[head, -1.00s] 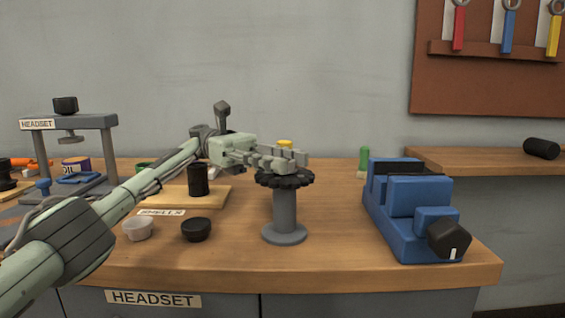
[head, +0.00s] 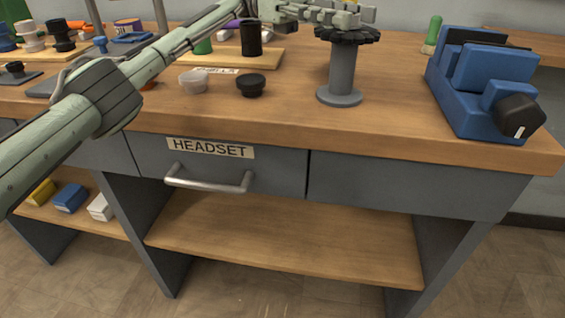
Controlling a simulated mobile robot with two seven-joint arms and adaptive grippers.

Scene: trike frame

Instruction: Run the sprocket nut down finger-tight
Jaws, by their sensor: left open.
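A dark toothed sprocket (head: 347,36) lies flat on top of a grey stand (head: 342,72) on the bench. My left gripper (head: 352,16) is just above the sprocket, at the top edge of the head view, with its fingers reaching to the right over it. It is open. I cannot make out the sprocket nut; the fingers or the picture's top edge may hide it. I cannot tell whether the fingers touch anything. My right gripper is not in view.
A blue vise (head: 487,85) stands to the right, with a green-handled item (head: 432,35) behind it. A clear cup (head: 193,82) and a black cup (head: 250,85) sit left of the stand. A drawer marked HEADSET (head: 225,165) and an open lower shelf (head: 280,243) are below.

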